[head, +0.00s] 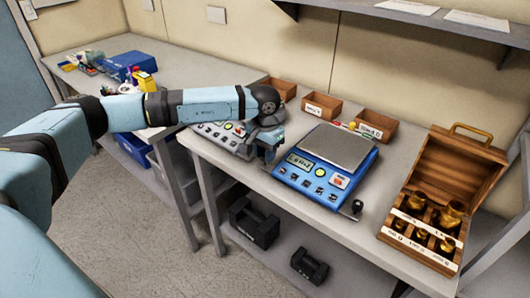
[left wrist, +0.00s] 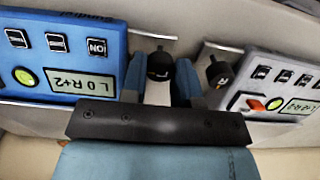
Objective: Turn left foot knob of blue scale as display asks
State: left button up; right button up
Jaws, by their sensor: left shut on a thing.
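The blue scale (head: 338,183) with a grey pan stands on the table, right of my left gripper (head: 267,146). In the left wrist view the blue scale (left wrist: 62,30) shows a display (left wrist: 66,83) that appears to read L 0 R+2. My left gripper (left wrist: 160,82) is shut on the black left foot knob (left wrist: 160,66), which is marked L, at that scale's corner. In the head view the gripper hides this knob. The scale's right foot knob (head: 357,206) stands free at its front right corner. My right gripper is out of view.
A white scale (head: 226,137) stands close on the left; its black knob marked R (left wrist: 218,72) is just beside my finger. Wooden bins (head: 322,106) stand behind. A wooden box (head: 451,180) of brass weights is at right. Black weights (head: 254,222) lie on the shelf below.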

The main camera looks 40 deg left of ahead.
pick_arm(q)
jog(key=o, duration=0.9)
jog(key=shift+o, duration=0.2)
notch_tip(320, 180, up, 14)
